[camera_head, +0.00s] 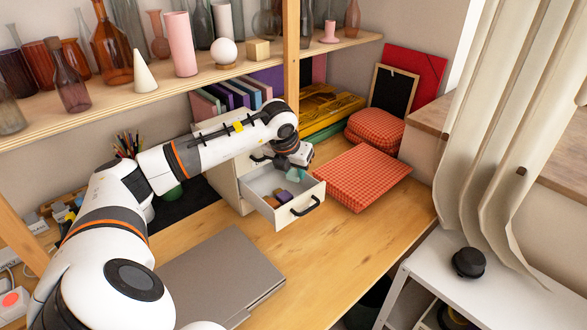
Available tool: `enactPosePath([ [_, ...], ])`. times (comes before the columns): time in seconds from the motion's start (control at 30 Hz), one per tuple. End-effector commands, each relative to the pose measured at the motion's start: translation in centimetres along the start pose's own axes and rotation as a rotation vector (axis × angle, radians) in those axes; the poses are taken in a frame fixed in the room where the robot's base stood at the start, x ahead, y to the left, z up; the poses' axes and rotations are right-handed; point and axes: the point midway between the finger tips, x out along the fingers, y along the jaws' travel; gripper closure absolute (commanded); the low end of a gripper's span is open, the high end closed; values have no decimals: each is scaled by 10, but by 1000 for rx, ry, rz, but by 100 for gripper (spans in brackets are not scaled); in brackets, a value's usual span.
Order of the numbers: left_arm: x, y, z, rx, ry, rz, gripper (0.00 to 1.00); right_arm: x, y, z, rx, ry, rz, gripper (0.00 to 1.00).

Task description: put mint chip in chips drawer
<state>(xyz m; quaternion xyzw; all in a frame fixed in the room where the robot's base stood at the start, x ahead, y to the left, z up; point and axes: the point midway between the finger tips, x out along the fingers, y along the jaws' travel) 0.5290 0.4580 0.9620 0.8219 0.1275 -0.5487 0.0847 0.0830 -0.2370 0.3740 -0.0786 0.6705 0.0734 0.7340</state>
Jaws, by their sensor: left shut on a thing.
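My left gripper (295,168) points down over the open drawer (308,190) of the white cabinet on the desk. It is shut on a mint-coloured chip (297,175), which is small and partly hidden by the fingers. The chip is over the back right part of the drawer; I cannot tell whether it touches the drawer. Inside the drawer lie a purple block (284,196) and orange-brown pieces (269,201). The drawer front has a black handle (305,207). My right gripper is not in view.
A red checkered box (360,177) lies close to the right of the drawer. A grey closed laptop (220,275) lies in front. A shelf with bottles and props (200,75) runs above the arm. The desk's front right is clear.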

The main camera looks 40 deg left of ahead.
Motion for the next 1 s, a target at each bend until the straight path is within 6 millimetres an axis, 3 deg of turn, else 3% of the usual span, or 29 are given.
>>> enactPosePath([
  [0.1,5,0,2,0,0,0,90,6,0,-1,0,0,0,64],
  [0.13,5,0,2,0,0,0,67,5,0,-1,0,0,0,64],
  [0.27,4,0,2,0,-1,0,47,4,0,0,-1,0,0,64],
  [0.53,3,0,1,0,-1,0,47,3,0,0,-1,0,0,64],
  [0.67,-6,0,-2,0,0,0,47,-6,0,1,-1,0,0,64],
  [0.7,-8,0,-1,0,2,0,47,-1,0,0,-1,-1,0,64],
  [1.0,-72,0,-2,1,5,0,47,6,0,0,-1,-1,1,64],
])
